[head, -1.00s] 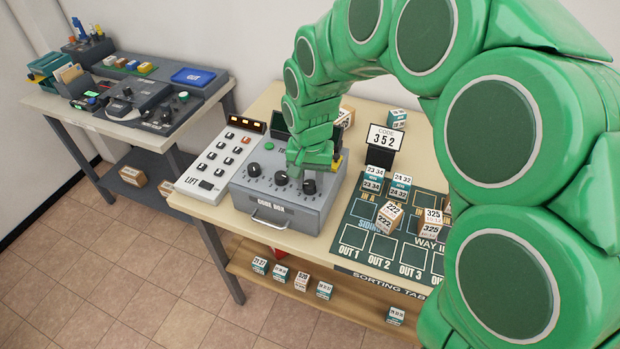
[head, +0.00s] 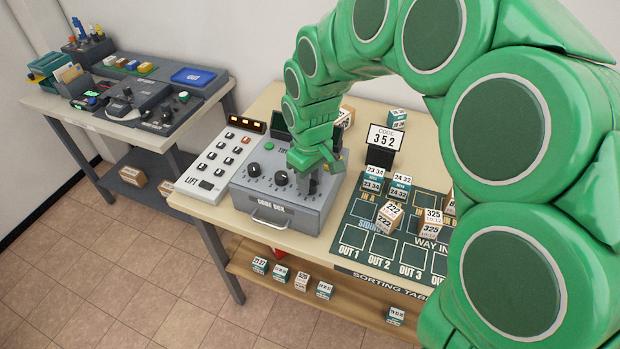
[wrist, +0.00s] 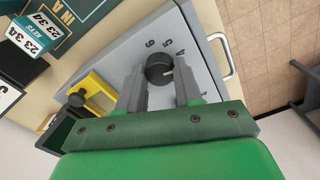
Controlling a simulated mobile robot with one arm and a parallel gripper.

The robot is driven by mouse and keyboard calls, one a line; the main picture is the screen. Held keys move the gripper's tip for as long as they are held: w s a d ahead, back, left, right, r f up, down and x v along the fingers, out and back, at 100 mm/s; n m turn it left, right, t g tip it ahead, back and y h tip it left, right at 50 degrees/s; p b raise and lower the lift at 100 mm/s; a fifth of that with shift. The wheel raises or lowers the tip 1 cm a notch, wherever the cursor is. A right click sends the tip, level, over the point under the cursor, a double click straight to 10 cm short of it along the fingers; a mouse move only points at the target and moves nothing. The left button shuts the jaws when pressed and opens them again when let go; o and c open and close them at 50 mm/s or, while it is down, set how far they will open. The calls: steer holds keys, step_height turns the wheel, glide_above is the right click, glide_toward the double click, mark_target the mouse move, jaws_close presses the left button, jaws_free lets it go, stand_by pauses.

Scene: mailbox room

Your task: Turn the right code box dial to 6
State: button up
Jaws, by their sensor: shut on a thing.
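The grey code box (head: 290,208) stands on the sorting table, with a handle on its front and a row of three dials. The left dial (head: 254,169) and middle dial (head: 281,178) are free. The numbers 6, 5 and 4 show on the plate around this dial. Its exact setting is not clear.
A card reading CODE 352 (head: 385,138) stands behind the sorting mat (head: 349,236), which holds several cubes. The white LIFT keypad (head: 213,160) is left of the code box.

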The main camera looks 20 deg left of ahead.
steer(key=n, duration=0.4)
steer(key=shift+n, duration=0.3)
steer(key=n, duration=0.4)
steer(key=shift+n, duration=0.3)
steer(key=n, duration=0.4)
steer(key=shift+n, duration=2.2)
steer(key=o, duration=1)
steer(key=shift+o, duration=0.2)
